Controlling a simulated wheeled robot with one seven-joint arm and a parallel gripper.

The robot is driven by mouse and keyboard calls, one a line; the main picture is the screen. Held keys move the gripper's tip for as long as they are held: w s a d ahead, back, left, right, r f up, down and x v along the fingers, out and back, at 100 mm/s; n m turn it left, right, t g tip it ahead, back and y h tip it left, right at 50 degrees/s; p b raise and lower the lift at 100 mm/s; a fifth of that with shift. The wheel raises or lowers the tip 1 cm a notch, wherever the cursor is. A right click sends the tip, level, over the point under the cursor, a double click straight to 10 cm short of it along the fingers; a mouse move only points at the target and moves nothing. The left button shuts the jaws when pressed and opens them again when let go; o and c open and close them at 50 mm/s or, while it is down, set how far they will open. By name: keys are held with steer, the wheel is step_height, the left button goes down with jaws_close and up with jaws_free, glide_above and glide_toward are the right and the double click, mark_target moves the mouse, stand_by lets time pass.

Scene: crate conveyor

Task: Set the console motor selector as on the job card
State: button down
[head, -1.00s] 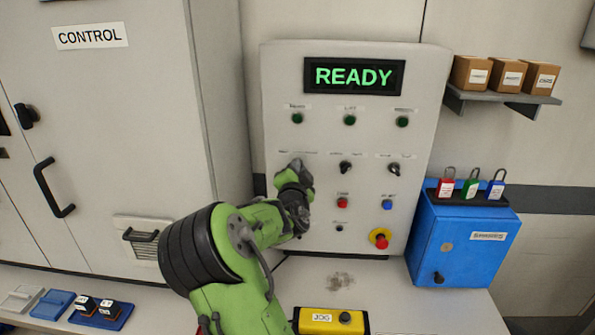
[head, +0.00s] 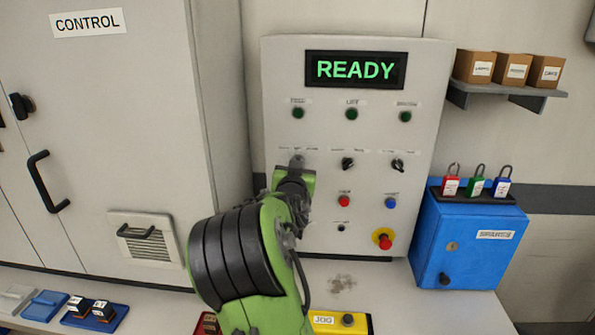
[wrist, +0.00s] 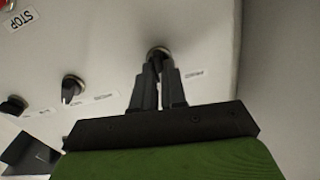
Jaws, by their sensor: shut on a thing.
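The console (head: 420,70) stands upright with a green READY on its display (head: 355,70). My gripper (head: 296,162) is at the leftmost knob of the selector row. In the wrist view my gripper (wrist: 160,68) is shut on that selector knob (wrist: 158,52); the fingers cover most of it, so its pointing cannot be read. The middle selector (head: 347,163) and the right selector (head: 397,165) are free; they also show at the left of the wrist view. The labels are too small to read. No job card can be made out.
Red (head: 344,201) and blue (head: 390,202) buttons and a red emergency stop (head: 382,238) sit below the selectors. A blue box (head: 470,245) with padlocks stands right. A yellow JOG box (head: 340,323) lies in front. A grey cabinet (head: 110,170) stands left.

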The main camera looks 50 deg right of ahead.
steer(key=n, duration=1.1)
steer(key=shift+w+a+f+b, duration=0.15)
steer(key=shift+b, duration=0.25)
steer(key=c, duration=1.2)
jaws_free()
